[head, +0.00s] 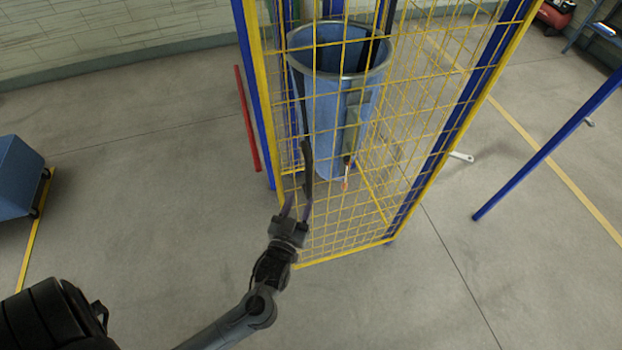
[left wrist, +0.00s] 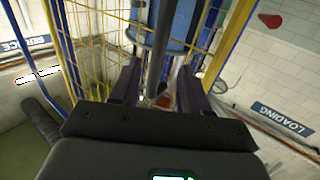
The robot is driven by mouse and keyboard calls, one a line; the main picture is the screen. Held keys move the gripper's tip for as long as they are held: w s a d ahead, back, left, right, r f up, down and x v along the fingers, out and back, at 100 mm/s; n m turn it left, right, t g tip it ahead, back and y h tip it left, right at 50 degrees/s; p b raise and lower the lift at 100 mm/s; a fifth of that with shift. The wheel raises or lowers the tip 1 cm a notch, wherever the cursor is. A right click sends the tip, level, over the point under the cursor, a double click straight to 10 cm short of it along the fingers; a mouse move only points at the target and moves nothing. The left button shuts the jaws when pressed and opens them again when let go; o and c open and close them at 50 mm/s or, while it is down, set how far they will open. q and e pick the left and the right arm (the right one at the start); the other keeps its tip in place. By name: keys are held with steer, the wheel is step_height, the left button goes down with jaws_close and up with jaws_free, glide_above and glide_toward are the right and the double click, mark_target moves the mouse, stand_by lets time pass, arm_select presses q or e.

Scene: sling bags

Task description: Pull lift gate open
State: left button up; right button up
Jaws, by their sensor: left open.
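The lift gate (head: 345,252) is a yellow wire-mesh panel in a yellow frame, with blue posts beside it. It stands upright and looks closed. A long dark upright bar (head: 306,150), which looks like a handle, runs along the gate's left part. My left gripper (head: 297,203) is open at the lower left of the gate, by the bar's lower end. In the left wrist view the bar (left wrist: 160,50) shows between the two spread fingers (left wrist: 158,83). I cannot tell whether they touch it. My right gripper is out of view.
A large blue round container (head: 325,115) with a grey rim stands behind the mesh. A red bar (head: 247,118) is left of the cage. A blue bin (head: 17,175) is at the far left and a blue post (head: 550,146) at the right. The front floor is clear.

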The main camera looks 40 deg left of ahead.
mark_target(308, 183)
arm_select(q)
steer(key=p+x, duration=0.1)
steer(key=x, duration=0.7)
steer(key=shift+w+a, duration=0.1)
steer(key=shift+w, duration=0.1)
steer(key=shift+c, duration=0.4)
jaws_close()
